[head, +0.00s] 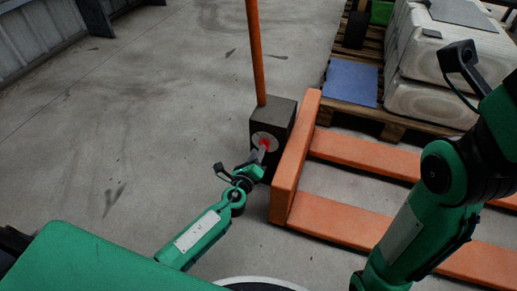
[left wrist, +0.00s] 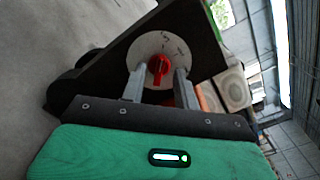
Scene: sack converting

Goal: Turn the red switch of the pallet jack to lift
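The orange pallet jack (head: 291,165) stands in the middle of the head view, with a dark box (head: 284,112) at its near end. The red switch (head: 265,144) sits on a pale round plate on the box's face. In the left wrist view the red switch (left wrist: 158,68) is upright in the picture on its plate (left wrist: 150,50). My left gripper (head: 262,154) is at the switch. Its two fingers (left wrist: 161,80) are apart, one on each side of the knob, with gaps visible. My right arm is at the right; its fingertips are not visible.
The orange upright handle (head: 256,50) rises from the box. Orange forks (head: 365,152) extend right. A wooden pallet (head: 376,118) carries a blue sheet (head: 350,82) and pale sacks (head: 430,95). The concrete floor at left is clear.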

